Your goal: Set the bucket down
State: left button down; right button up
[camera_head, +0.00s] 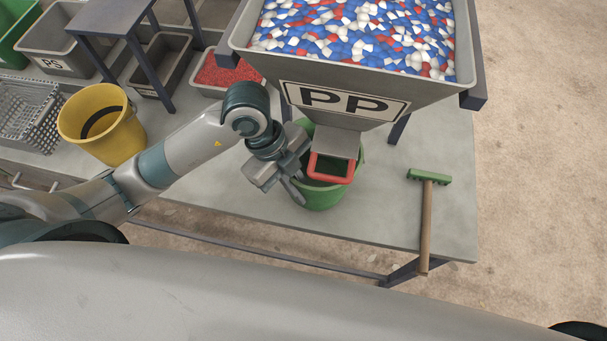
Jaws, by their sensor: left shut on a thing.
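The green bucket (322,197) is upright under the outlet of the hopper marked PP (345,104), near the front of the grey table (385,205). My left gripper (292,188) is at the bucket's left side and is shut on it, apparently at the rim. My wrist and the red-framed slide gate (331,168) hide part of the rim and the inside, so I cannot see what it holds. I cannot tell whether its base touches the table. My right gripper is not in view.
The hopper is full of blue, white and red flakes. A green-headed scraper (427,215) with a wooden handle lies on the right. A yellow bucket (103,125), a grey basket (28,115) and several bins stand on the left. The table between scraper and green bucket is clear.

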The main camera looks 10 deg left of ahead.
pick_arm(q)
jog(key=w+p, duration=0.1)
jog(key=w, duration=0.2)
jog(key=shift+w+r, duration=0.15)
jog(key=shift+w, duration=0.15)
jog(key=shift+f+p, duration=0.3)
jog(key=shift+f, duration=0.1)
jog(key=shift+w+f, duration=0.1)
jog(key=shift+f, duration=0.4)
jog(key=c, duration=1.9)
grip_release()
jog(key=shift+r, duration=0.1)
